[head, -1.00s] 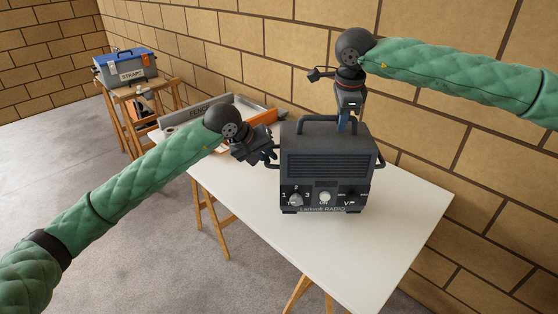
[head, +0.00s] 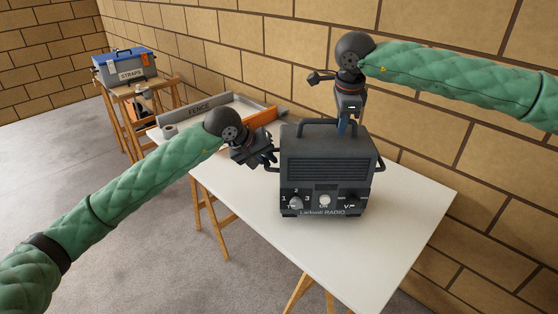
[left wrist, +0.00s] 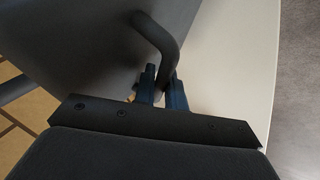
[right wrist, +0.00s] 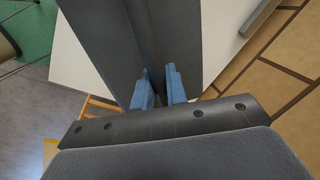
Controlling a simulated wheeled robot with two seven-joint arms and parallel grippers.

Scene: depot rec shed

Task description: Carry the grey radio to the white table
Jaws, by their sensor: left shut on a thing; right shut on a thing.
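The grey radio (head: 325,165) is upright, front towards me, at the white table (head: 405,222). It appears over the middle of the top; I cannot tell whether its feet touch the surface. My left gripper (head: 272,158) is shut on the radio's side handle at the left; the handle shows between its fingers in the left wrist view (left wrist: 166,72). My right gripper (head: 346,122) reaches down behind the radio's top and is shut on a part of the radio; the right wrist view (right wrist: 158,85) shows the fingers against its dark body, the exact grip being partly hidden.
A grey tray marked FENCE (head: 203,108) and an orange piece (head: 255,128) lie at the table's far left end. A blue-lidded STRAPS box (head: 124,66) stands on a wooden stand behind. A block wall (head: 460,145) runs close along the right. The table's near part is clear.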

